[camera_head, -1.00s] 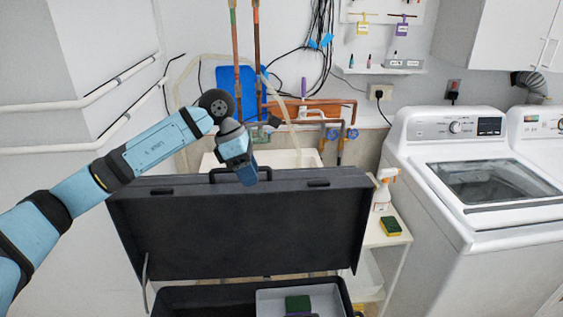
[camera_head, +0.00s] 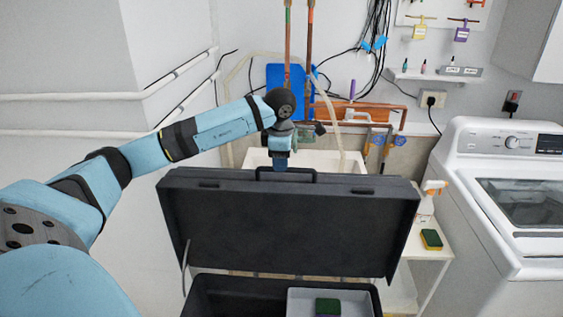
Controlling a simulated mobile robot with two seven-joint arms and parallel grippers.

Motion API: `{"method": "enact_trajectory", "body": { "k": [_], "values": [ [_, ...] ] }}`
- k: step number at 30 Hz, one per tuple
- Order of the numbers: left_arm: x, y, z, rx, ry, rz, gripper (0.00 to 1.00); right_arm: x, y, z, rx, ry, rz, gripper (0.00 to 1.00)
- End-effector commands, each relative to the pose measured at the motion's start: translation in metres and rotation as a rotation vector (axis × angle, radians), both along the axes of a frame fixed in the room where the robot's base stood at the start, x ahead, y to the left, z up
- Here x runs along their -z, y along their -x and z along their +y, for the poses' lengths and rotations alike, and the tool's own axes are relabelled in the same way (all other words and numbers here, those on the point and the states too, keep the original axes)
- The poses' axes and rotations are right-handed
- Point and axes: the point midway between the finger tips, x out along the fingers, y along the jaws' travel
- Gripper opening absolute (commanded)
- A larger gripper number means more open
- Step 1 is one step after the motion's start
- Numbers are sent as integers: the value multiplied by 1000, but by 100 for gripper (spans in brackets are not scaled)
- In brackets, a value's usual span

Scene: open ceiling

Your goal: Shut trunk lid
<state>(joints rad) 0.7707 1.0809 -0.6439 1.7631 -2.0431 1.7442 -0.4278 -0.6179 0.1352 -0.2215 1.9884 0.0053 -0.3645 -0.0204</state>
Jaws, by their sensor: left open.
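The black trunk lid (camera_head: 290,228) stands raised, its broad face toward me. A handle (camera_head: 287,174) sits on its top edge. The open trunk base (camera_head: 225,297) is below it at the bottom of the head view, with a grey tray (camera_head: 355,300) inside. My left gripper (camera_head: 280,160) is at the top edge of the lid, beside the handle. Its fingers are partly hidden behind the lid's edge, so I cannot tell whether they touch it. It is open. My right gripper is out of view.
A white washing machine (camera_head: 490,230) is further right. Pipes and a white sink (camera_head: 330,160) are behind the lid. Floor at left is clear.

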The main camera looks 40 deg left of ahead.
Motion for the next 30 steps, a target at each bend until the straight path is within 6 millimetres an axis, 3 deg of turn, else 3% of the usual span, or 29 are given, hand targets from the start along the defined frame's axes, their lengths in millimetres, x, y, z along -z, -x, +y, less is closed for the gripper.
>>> {"method": "enact_trajectory", "body": {
  "k": [6,16,17,22,30],
  "values": [
    [22,-3,2,0,1,0,42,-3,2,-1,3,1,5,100],
    [27,-4,3,1,1,-1,42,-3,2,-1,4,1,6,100],
    [27,-4,3,1,1,-1,40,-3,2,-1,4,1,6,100],
    [27,-4,3,1,1,-1,1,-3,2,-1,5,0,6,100],
    [27,-4,3,1,0,-3,0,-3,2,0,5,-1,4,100]
  ]
}}
